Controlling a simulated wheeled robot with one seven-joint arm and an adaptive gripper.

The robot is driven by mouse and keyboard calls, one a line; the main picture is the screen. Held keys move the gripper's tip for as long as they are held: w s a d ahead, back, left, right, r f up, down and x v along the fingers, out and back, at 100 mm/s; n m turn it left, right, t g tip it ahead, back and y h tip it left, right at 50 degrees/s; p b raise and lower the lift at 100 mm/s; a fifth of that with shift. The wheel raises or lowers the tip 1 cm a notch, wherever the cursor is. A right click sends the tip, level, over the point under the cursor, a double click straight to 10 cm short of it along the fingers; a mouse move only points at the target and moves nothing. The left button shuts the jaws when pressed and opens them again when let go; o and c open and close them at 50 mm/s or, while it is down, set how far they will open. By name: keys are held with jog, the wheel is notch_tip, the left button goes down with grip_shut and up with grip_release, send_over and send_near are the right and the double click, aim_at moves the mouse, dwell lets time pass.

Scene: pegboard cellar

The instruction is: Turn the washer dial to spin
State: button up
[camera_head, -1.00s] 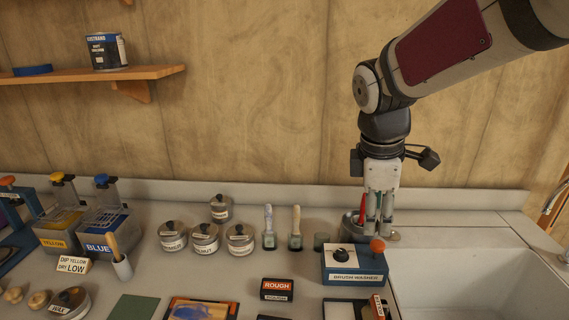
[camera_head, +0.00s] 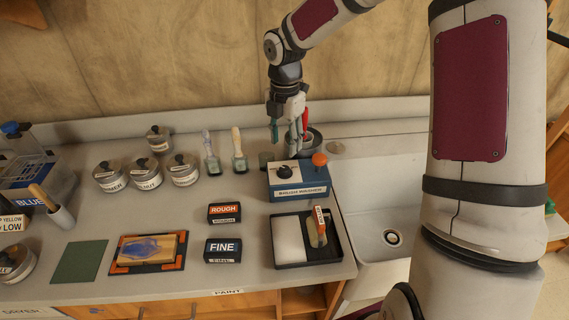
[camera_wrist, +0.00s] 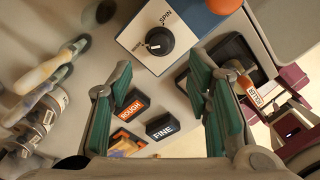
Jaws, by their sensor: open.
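The brush washer (camera_head: 300,180) is a blue box with a pale top panel, standing on the counter left of the sink. Its black dial (camera_head: 285,171) also shows in the wrist view (camera_wrist: 159,41), on the white panel, with the word SPIN above and to its right. A white mark on the dial points left, away from SPIN. An orange knob (camera_head: 320,159) sits at the washer's right end. My gripper (camera_head: 289,138) is above and behind the washer. Its green-padded fingers (camera_wrist: 160,95) are spread and empty, apart from the dial.
Two upright brushes (camera_head: 238,149) and several lidded tins stand left of the washer. A metal pot (camera_head: 312,143) with a red-handled item is behind it. ROUGH (camera_head: 224,212) and FINE (camera_head: 223,250) blocks and a black tray (camera_head: 329,245) lie in front. The sink (camera_head: 378,200) is right.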

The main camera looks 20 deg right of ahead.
aim_at(285, 168)
notch_tip(285, 168, down, 9)
jog(key=shift+p, duration=0.35)
grip_shut()
